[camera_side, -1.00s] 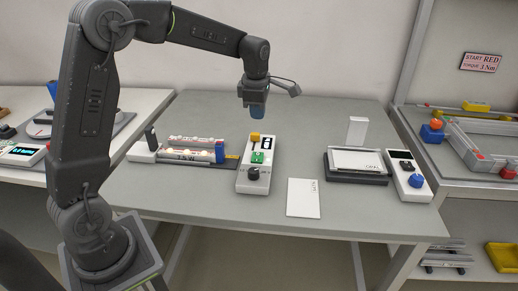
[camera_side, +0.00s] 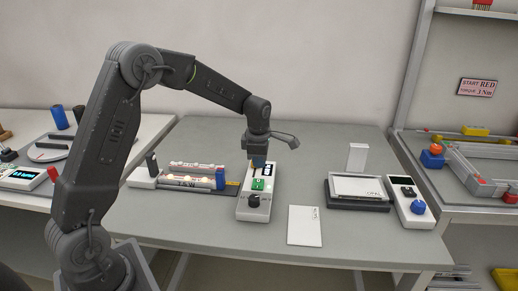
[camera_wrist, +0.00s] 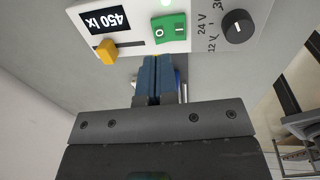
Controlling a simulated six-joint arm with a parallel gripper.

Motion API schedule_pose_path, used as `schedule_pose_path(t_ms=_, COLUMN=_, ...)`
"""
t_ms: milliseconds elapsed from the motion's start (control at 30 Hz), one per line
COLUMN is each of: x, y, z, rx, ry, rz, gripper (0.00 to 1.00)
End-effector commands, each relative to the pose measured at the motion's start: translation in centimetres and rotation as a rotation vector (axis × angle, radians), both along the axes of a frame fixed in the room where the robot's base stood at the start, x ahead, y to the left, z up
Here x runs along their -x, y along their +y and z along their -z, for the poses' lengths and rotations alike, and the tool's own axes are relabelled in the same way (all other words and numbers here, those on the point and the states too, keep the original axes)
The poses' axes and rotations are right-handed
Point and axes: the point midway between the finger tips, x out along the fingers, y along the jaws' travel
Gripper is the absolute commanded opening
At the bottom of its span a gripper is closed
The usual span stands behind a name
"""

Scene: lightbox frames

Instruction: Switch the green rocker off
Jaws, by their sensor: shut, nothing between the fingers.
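The green rocker (camera_side: 258,184), marked O and I, sits on the white control box (camera_side: 254,208). In the wrist view the rocker (camera_wrist: 169,28) is at the top middle with its marks readable; which side is pressed I cannot tell. My gripper (camera_side: 258,164) is shut and empty, pointing down, low over the rear part of the box. In the wrist view its blue fingertips (camera_wrist: 158,58) appear just below the rocker in the picture; whether they touch the box I cannot tell.
The box also carries a black knob (camera_wrist: 238,26), a yellow slider (camera_wrist: 107,51) and a display (camera_wrist: 107,19) reading 450 lx. A lamp unit with glowing bulbs (camera_side: 190,180) stands left. A white card (camera_side: 305,226) lies right, and a framed panel (camera_side: 357,188) stands beyond it.

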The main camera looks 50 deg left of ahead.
Motion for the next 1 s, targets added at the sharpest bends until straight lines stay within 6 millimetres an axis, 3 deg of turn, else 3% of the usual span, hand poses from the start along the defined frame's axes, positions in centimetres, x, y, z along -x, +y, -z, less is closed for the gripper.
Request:
schedule_pose_path(t_ms=100, x=-0.2, y=0.2, z=2.5, rx=0.001, ry=0.004, rz=0.000, gripper=0.00)
schedule_pose_path(t_ms=333, x=-0.5, y=0.5, z=5.5, rx=0.001, ry=0.002, rz=0.001, gripper=0.00)
schedule_pose_path(t_ms=1000, x=-0.8, y=0.8, z=6.7, rx=0.038, ry=0.040, rz=-0.001, gripper=0.00)
